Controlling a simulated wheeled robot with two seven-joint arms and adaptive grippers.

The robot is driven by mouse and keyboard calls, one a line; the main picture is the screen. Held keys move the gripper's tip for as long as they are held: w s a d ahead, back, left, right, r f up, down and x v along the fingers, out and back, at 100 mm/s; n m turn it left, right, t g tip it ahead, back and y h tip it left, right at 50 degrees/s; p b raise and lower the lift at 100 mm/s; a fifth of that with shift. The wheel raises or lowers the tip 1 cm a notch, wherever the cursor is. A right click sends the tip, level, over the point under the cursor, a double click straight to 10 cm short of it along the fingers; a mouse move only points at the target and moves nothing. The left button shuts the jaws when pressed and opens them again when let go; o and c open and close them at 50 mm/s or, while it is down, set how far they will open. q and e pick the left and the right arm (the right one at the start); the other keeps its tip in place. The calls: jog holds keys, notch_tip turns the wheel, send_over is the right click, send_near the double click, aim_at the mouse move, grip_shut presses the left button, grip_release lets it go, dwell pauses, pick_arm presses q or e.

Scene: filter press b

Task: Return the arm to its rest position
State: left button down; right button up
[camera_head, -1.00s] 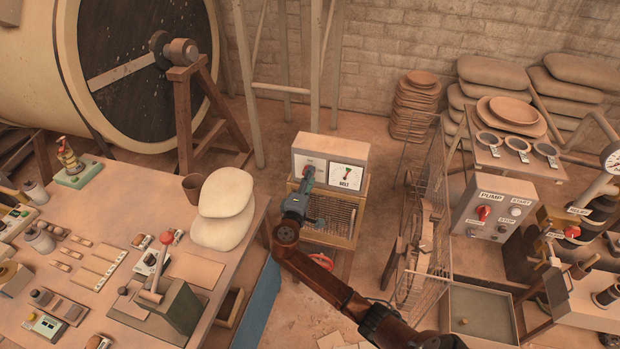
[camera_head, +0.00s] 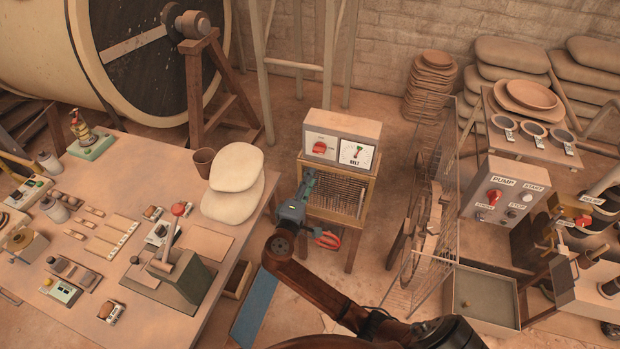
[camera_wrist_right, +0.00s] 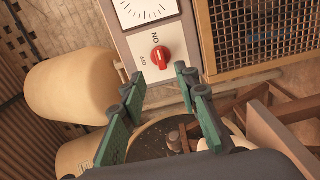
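My right gripper (camera_head: 307,178) has green fingers and is in front of the belt control box (camera_head: 355,127), a little below and apart from its red knob (camera_head: 320,147). In the right wrist view the two fingers (camera_wrist_right: 160,76) stand apart with nothing between them. The red knob (camera_wrist_right: 161,57) shows just beyond the fingertips, beside ON and OFF labels. My right arm (camera_head: 315,290) reaches in from the lower right, bent at the wrist. My left gripper is in neither view.
A wooden table (camera_head: 205,240) with pale sacks (camera_head: 233,190) at its edge stands to the left of my arm. A wire mesh guard (camera_head: 425,240) and the pump box (camera_head: 505,195) stand to the right. A mesh cabinet (camera_head: 337,193) is below the belt box.

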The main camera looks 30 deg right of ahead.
notch_tip(320, 180, down, 25)
jog(key=d+n+g+y, duration=0.1)
jog(key=n+g+y, duration=0.1)
jog(key=y, duration=0.3)
jog(key=s+f+g+y, duration=0.2)
jog(key=s+f, duration=0.4)
jog(key=f, duration=0.5)
jog(key=s+f+g+y, duration=0.1)
jog(key=s+f, duration=0.4)
jog(key=f, duration=0.6)
jog(key=s+f+m+g+y, duration=0.2)
jog(key=s+f, duration=0.7)
jog(key=s, duration=0.3)
jog(key=s+f+m+g+y, duration=0.1)
jog(key=s+f+g+y, duration=0.1)
jog(key=s+f, duration=0.85)
jog(key=s+a+f+m+g, duration=0.1)
jog(key=s+f+m, duration=0.1)
jog(key=s, duration=1.2)
jog(key=s+f+m+g+y+p, duration=0.1)
jog(key=s+f+m, duration=0.2)
jog(key=s, duration=1.1)
jog(key=shift+a+f+m+y, duration=0.25)
jog(key=shift+a+m+y, duration=0.05)
jog(key=shift+a, duration=0.05)
